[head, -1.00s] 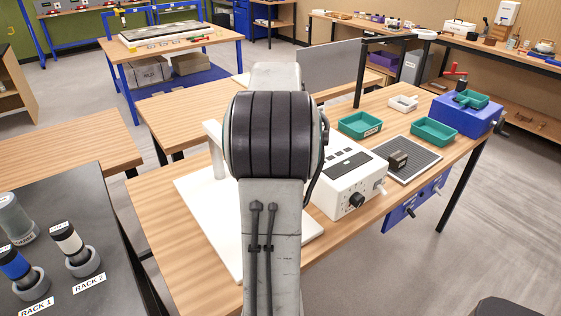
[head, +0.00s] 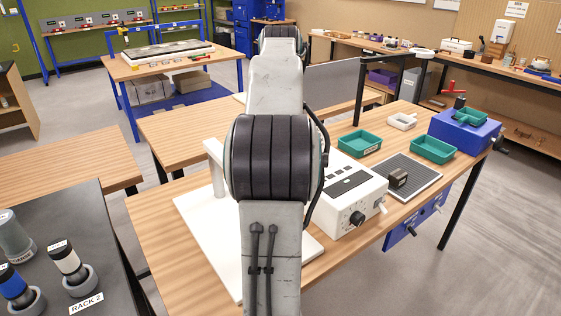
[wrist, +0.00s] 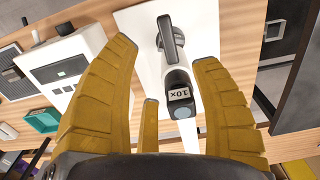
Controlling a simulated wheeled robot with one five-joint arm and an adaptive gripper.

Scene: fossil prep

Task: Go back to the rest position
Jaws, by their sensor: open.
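My gripper (wrist: 165,52) shows in the wrist view with its yellow fingers spread wide and nothing held between them. Beyond the fingers is a dark eyepiece (wrist: 179,84) labelled 10X, on a white stand with a white base plate (wrist: 141,25). The eyepiece appears apart from the fingers. In the head view my raised arm fills the middle and hides the gripper and most of the stand. The white base plate (head: 200,222) shows beside my arm on the wooden table.
A white control box (head: 346,192), a dark mat (head: 421,174), green trays (head: 433,150) and a blue machine (head: 464,131) stand to the right. A dark bench (head: 70,220) with labelled racks is at left. Grey floor (head: 500,230) is open at right.

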